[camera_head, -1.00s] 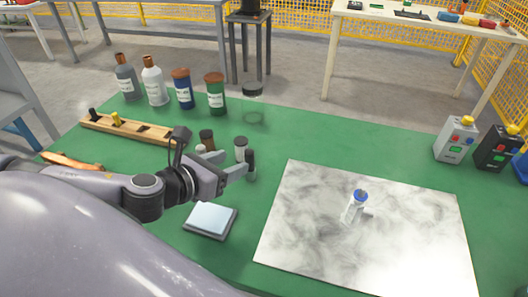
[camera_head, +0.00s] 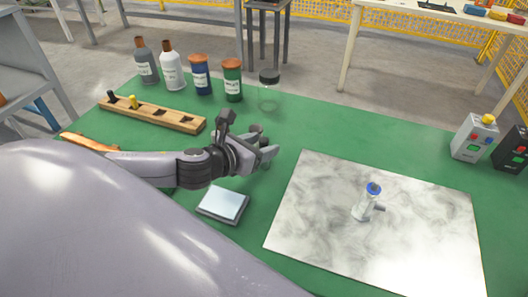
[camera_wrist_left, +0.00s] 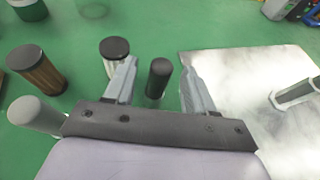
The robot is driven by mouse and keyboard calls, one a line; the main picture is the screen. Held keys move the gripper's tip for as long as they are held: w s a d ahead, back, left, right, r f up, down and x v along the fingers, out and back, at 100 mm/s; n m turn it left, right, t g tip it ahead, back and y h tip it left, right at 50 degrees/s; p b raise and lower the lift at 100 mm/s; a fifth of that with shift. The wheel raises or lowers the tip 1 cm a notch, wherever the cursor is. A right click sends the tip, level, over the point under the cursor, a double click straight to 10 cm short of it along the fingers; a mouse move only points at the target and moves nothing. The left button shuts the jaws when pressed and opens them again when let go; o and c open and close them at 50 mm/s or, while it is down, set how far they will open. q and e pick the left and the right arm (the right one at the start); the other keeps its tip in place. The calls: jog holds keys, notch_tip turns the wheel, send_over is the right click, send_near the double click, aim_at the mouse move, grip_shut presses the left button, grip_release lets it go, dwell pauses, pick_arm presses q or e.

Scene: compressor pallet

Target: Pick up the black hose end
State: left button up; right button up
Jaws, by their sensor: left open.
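The black hose end (camera_wrist_left: 159,78), by its look a small dark upright cylinder with a rounded top, stands on the green table in the left wrist view. It lies between the two fingers of my left gripper (camera_wrist_left: 156,65), with a gap on either side. In the head view my left gripper (camera_head: 268,154) is low over the table, left of the marbled sheet, and hides the hose end. The left gripper is open and holds nothing. My right gripper is not in view.
Close by stand a black-capped vial (camera_wrist_left: 114,50), a brown vial (camera_wrist_left: 36,68) and a pale cylinder (camera_wrist_left: 34,113). A marbled sheet (camera_head: 320,225) bears a blue-topped fitting (camera_head: 366,203). A flat pale-topped pad (camera_head: 223,204), a wooden rack (camera_head: 160,114) and a clear jar (camera_head: 268,95) surround the gripper.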

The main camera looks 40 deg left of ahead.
pick_arm(q)
grip_shut()
jog(key=shift+r, duration=0.15)
notch_tip(320, 180, up, 20)
jog(key=p, duration=0.4)
jog(key=shift+p, duration=0.35)
jog(key=shift+f, duration=0.2)
